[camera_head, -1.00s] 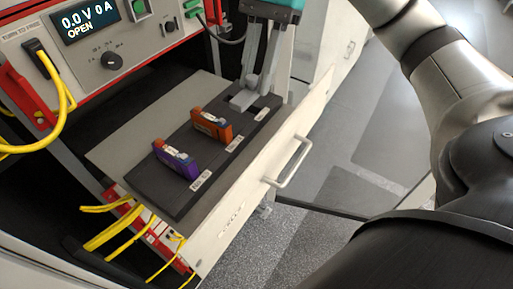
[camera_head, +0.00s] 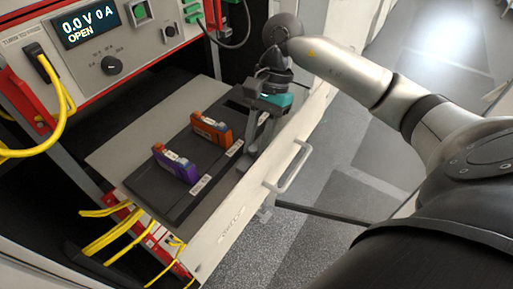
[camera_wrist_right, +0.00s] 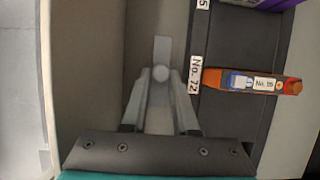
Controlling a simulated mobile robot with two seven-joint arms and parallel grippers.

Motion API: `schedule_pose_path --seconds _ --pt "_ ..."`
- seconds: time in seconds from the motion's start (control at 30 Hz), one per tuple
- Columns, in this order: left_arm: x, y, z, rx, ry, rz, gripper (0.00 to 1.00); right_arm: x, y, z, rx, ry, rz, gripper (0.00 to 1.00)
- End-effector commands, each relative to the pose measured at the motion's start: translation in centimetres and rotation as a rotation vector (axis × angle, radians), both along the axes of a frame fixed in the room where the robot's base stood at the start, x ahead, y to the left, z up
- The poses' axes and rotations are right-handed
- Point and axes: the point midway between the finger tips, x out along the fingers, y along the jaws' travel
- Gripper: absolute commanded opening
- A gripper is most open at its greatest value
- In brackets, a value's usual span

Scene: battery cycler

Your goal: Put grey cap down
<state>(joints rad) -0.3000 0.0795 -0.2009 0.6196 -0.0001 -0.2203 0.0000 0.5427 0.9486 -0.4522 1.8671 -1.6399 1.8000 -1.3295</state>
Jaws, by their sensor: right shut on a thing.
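My right gripper (camera_head: 252,150) is low over the front strip of the open drawer, at the right end of the dark tray (camera_head: 160,200). In the right wrist view its two fingers (camera_wrist_right: 160,75) close on the round knob of the grey cap (camera_wrist_right: 162,50). The cap's flat light-grey bar shows beyond and between the fingers, beside the tray's label edge. I cannot tell whether the cap touches the drawer surface. In the head view the cap is not clear behind the fingers. My left gripper is out of view.
An orange battery (camera_head: 211,130) and a purple battery (camera_head: 176,163) stand in the tray. It has white labels along its front edge. The drawer (camera_head: 232,218) has a handle (camera_head: 288,172). The cycler panel (camera_head: 120,50) stands behind, with yellow cables (camera_head: 108,235) below left.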

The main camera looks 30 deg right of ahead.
Motion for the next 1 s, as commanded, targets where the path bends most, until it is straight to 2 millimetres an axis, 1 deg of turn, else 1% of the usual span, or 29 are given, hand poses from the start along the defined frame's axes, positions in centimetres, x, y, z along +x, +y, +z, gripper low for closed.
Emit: schedule_pose_path --seconds 0.03,0.13,0.37,0.53,0.57,0.6,0.8,1.0 --pt "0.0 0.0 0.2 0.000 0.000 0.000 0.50 -0.1 0.1 -0.8 0.003 0.006 -0.001 0.00" --pt "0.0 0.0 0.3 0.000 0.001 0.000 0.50 -0.1 0.0 -2.0 0.002 0.004 0.000 0.00" --pt "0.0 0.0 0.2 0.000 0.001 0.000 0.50 0.0 0.0 -2.1 0.001 0.000 0.000 0.00" --pt "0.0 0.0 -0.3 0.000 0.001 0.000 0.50 0.0 0.0 -2.5 0.000 0.000 0.000 0.00" --pt "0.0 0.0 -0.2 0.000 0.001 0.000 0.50 0.0 0.0 -2.4 0.001 0.000 0.000 0.31" --pt "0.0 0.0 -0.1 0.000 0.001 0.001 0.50 0.0 0.0 -2.4 0.001 0.000 0.000 0.35" --pt "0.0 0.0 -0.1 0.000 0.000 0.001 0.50 0.0 0.0 -2.4 0.001 0.000 0.000 0.57" --pt "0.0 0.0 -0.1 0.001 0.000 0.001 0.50 0.0 0.0 -2.4 0.001 0.000 0.000 0.57"
